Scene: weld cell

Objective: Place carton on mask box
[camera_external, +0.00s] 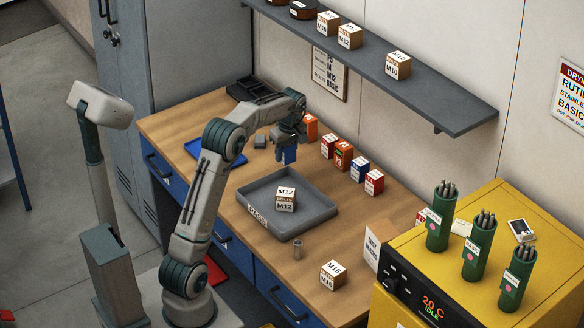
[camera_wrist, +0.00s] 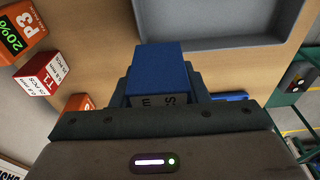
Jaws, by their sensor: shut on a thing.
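My gripper (camera_external: 286,140) is shut on a blue carton (camera_external: 290,156) and holds it above the table, behind the grey tray. In the wrist view the blue carton (camera_wrist: 158,72) sits between the fingers, with a partly hidden white label. No label clearly reads mask, so I cannot tell which is the mask box.
A blue and white box (camera_external: 360,169) and a red box (camera_external: 374,183) continue the row. A blue tray (camera_external: 203,158) lies left; a shelf (camera_external: 440,100) overhangs behind.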

